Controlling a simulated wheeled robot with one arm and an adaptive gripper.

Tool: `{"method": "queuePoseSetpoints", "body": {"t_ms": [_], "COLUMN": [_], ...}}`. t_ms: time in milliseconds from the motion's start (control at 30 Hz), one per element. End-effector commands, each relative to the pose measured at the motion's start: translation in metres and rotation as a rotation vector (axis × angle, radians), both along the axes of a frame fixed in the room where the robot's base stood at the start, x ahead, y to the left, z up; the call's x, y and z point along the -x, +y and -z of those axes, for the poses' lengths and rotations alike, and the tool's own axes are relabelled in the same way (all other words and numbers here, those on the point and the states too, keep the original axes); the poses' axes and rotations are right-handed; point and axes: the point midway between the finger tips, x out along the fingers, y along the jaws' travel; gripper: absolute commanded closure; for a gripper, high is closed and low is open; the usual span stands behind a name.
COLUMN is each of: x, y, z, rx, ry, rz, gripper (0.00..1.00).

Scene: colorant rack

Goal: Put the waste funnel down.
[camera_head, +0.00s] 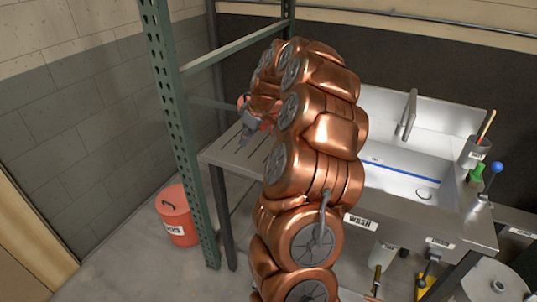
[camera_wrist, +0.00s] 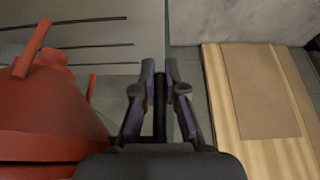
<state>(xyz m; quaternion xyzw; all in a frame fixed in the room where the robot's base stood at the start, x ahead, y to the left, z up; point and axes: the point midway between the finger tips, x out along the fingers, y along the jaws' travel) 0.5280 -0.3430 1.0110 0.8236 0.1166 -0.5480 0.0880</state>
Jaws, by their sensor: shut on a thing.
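The waste funnel appears to be the red piece (camera_wrist: 45,115) with a short stub, large at the left of the wrist view. The gripper is near the slotted drainboard (camera_head: 222,152), left of the sink; contact with the board cannot be told.
A red labelled bin (camera_head: 177,222) stands on the floor left of a green perforated upright (camera_head: 180,130). The sink (camera_head: 400,172) is right of my arm, with a tap (camera_head: 408,115) and a brush cup (camera_head: 474,153). Part of the drainboard looks bare.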

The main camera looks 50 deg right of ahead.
Motion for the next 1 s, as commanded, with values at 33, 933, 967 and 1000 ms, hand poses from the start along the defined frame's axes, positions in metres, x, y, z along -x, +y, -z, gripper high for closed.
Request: {"method": "queuePoseSetpoints", "body": {"t_ms": [33,933,967,1000], "x": [0.001,0.000,0.000,0.000], "y": [0.001,0.000,0.000,0.000], "z": [0.005,0.089,0.089,0.089], "rx": [-0.004,0.002,0.002,0.002], "ry": [0.004,-0.001,-0.001,-0.001], "rz": [-0.002,0.001,0.001,0.001], "gripper": [1.00,1.00,1.00,1.00]}}
